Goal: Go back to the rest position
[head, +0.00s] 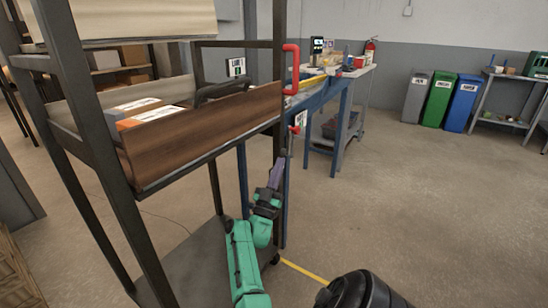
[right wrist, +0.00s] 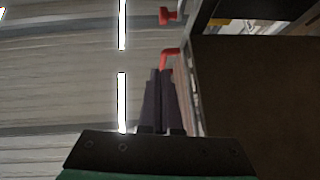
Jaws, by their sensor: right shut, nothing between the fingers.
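My right gripper (head: 279,162) is in the middle of the head view, at the end of my green arm. It points upward beside the near shelf rack, just right of the rack's front end and below the red handle (head: 291,69). Its dark fingers also show in the right wrist view (right wrist: 160,72). They lie together, shut, with nothing between them. My left gripper is not in view.
The metal rack (head: 278,25) with a wooden-sided shelf (head: 205,132) holding boxes (head: 152,116) stands close at left. A blue-legged workbench (head: 343,125) is behind the gripper. Bins (head: 439,100) line the back wall. Open floor (head: 430,190) lies to the right.

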